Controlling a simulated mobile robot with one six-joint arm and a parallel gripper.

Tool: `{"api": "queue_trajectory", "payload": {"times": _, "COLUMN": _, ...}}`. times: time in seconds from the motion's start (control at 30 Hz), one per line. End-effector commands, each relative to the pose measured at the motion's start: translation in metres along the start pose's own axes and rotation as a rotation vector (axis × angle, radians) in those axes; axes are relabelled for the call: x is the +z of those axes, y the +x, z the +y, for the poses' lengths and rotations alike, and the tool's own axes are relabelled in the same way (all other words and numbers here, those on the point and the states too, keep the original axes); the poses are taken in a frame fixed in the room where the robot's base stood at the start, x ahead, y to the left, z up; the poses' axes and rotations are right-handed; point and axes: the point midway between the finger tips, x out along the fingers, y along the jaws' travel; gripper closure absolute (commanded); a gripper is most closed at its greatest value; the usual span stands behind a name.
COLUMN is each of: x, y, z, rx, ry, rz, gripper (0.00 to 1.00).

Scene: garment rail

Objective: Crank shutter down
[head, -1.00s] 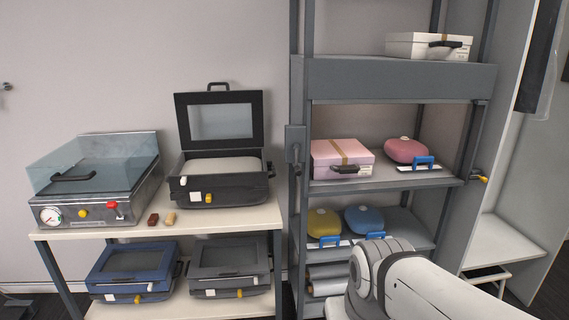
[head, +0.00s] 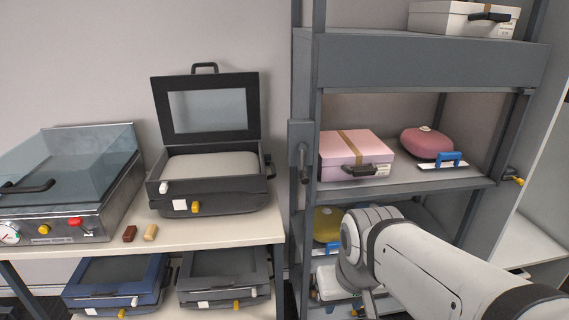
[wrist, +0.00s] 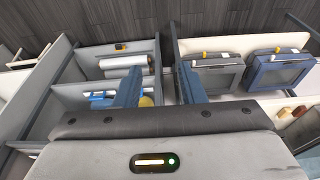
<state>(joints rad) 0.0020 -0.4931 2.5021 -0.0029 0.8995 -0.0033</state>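A grey shutter housing (head: 425,62) spans the top of the open shelf bay. No lowered shutter shows beneath it, and the bay's front is open. A grey crank box (head: 301,136) with a small dark handle (head: 303,165) hanging from it sits on the bay's left post. My arm reaches in from the lower right in the head view, below and right of the crank, apart from it. My gripper (wrist: 159,80) shows in the wrist view with its two dark fingers spread apart and nothing visible between them. The crank is not identifiable in the wrist view.
Inside the bay are a pink box (head: 355,158) and a pink oval case (head: 427,143). A white box (head: 462,18) sits above the housing. A cream table (head: 205,234) with cases stands at left, close to the shelf's left post. A yellow-tipped part (head: 513,179) juts from the right post.

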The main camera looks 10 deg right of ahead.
Motion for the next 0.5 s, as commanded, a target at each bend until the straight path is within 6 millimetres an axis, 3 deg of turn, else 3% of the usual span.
{"api": "queue_trajectory", "payload": {"times": 0.17, "x": -0.01, "y": 0.005, "z": 0.0, "rx": 0.001, "ry": 0.005, "rz": 0.03, "gripper": 0.55}}
{"api": "queue_trajectory", "payload": {"times": 0.27, "x": -0.036, "y": 0.017, "z": 0.005, "rx": 0.001, "ry": 0.005, "rz": 0.114, "gripper": 0.55}}
{"api": "queue_trajectory", "payload": {"times": 0.37, "x": -0.079, "y": 0.032, "z": 0.008, "rx": 0.004, "ry": 0.026, "rz": 0.255, "gripper": 0.55}}
{"api": "queue_trajectory", "payload": {"times": 0.5, "x": -0.151, "y": 0.05, "z": 0.011, "rx": -0.002, "ry": 0.06, "rz": 0.504, "gripper": 0.55}}
